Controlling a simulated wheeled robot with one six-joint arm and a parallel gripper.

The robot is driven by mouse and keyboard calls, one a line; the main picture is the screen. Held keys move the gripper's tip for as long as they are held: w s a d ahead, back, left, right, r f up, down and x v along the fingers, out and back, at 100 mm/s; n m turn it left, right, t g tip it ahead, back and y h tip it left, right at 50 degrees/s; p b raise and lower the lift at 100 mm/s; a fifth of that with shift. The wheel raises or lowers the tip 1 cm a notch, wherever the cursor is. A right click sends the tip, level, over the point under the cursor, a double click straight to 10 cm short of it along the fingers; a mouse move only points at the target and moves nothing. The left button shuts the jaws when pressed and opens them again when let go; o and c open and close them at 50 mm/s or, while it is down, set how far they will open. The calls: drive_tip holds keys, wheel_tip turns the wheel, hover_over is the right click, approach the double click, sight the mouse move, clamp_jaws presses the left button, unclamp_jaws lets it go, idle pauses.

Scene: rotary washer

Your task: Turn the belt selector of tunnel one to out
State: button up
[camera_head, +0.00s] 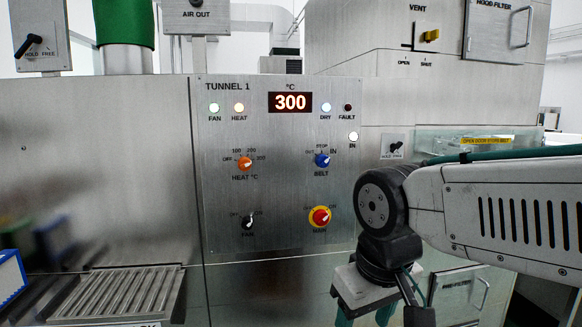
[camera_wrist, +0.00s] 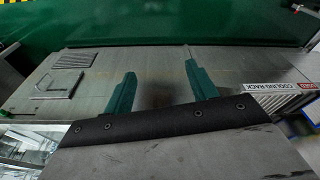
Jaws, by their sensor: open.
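The belt selector (camera_head: 322,160) is a blue knob on the tunnel 1 panel (camera_head: 280,118) in the head view, with OUT at its left, STOP above and IN at its right. Its pointer seems turned up and right, towards IN. The IN lamp (camera_head: 353,137) beside it is lit. My gripper (camera_head: 365,317) hangs at the bottom of the head view, below and right of the panel, apart from the knob. Its fingertips are cut off there. In the wrist view my gripper (camera_wrist: 160,72) is open with nothing between its fingers, and the knob is not in that view.
Close to the belt selector are the orange heat knob (camera_head: 245,163), the black fan knob (camera_head: 248,222) and the red-yellow main switch (camera_head: 319,217). The display (camera_head: 290,102) reads 300. A roller shelf (camera_head: 115,295) juts out at lower left.

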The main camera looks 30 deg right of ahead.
drive_tip(key=w+d+r+m+t+h, duration=0.1)
drive_tip(key=w+d+t, duration=0.1)
drive_tip(key=w, duration=0.3)
drive_tip(key=w+d+r+m+t, duration=0.1)
drive_tip(key=w+d, duration=0.1)
drive_tip(key=w, duration=0.3)
drive_tip(key=m+t+h, duration=0.2)
drive_tip(key=t, duration=1)
approach(325, 163)
drive_tip(key=w, duration=0.4)
drive_tip(key=w+d, duration=0.1)
drive_tip(key=w, duration=0.3)
drive_tip(key=shift+w+d+f, duration=0.1)
drive_tip(key=shift+w+d, duration=0.2)
drive_tip(key=shift+d, duration=0.05)
drive_tip(key=c, duration=1)
